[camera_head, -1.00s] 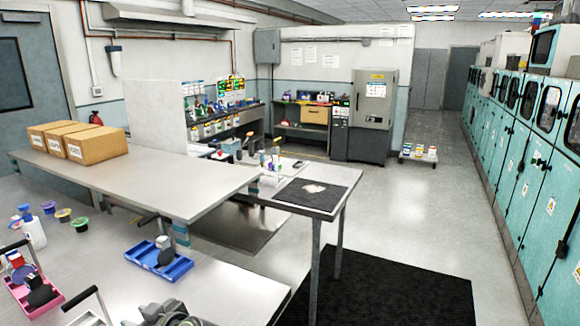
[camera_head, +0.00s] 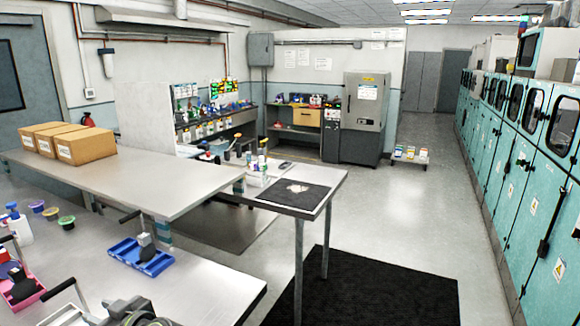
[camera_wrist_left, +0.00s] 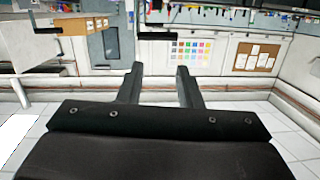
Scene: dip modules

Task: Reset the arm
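My left gripper (camera_wrist_left: 158,74) shows in the left wrist view. Its two dark fingers stand apart with nothing between them, and a wall with a colour chart and a notice board shows beyond. In the head view, a grey and black mechanical part (camera_head: 135,312) is cut off by the bottom edge; I cannot tell whether it is mine. I see no right gripper in either view. The task names no object.
A near metal table (camera_head: 190,285) bears a blue tray (camera_head: 127,252), a pink tray (camera_head: 30,297) and small cups. Cardboard boxes (camera_head: 85,147) stand on a worktop behind. Open floor (camera_head: 400,215) lies to the right, beside teal cabinets (camera_head: 490,170).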

